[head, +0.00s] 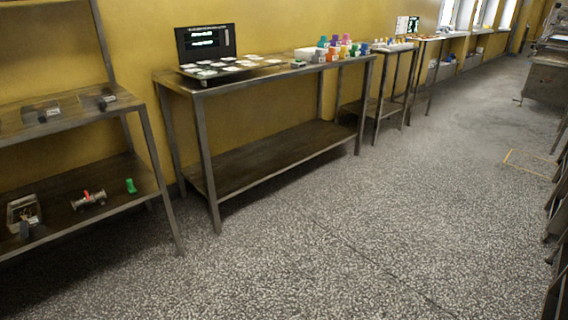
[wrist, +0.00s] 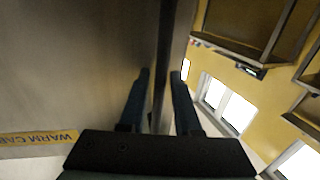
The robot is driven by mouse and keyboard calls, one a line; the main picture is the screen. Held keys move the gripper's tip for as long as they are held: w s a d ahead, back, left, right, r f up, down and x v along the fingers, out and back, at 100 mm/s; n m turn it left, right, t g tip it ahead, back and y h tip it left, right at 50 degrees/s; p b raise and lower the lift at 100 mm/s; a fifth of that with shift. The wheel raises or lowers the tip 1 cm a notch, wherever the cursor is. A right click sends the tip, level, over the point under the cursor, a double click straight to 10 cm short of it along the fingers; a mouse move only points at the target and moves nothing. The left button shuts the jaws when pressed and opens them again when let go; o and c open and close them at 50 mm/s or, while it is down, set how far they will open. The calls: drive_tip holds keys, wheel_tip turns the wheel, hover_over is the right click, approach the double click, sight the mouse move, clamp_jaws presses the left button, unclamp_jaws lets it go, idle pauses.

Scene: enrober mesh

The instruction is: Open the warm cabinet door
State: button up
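The warm cabinet (wrist: 70,70) fills the left of the wrist view as a plain steel face. A yellow label (wrist: 38,138) on it reads "WARM CAB", upside down and cut off by the frame. A dark upright bar or edge (wrist: 173,45) runs along the right side of this face; I cannot tell whether it is a handle or the door's edge. My gripper (wrist: 160,85) is open, with one finger on each side of the bar's lower part. I cannot tell whether either finger touches it. The cabinet is not identifiable in the head view.
In the head view, a steel table (head: 270,75) with a laptop (head: 206,42), white cards and coloured bottles stands along the yellow wall. A shelf rack (head: 70,120) stands at left. The speckled floor (head: 330,240) is clear. Dark edges (head: 556,220) line the right border.

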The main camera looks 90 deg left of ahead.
drive_tip(key=shift+o, duration=0.8)
drive_tip(key=p+v, duration=0.1)
drive_tip(key=v, duration=1.2)
drive_tip(key=shift+s, duration=0.1)
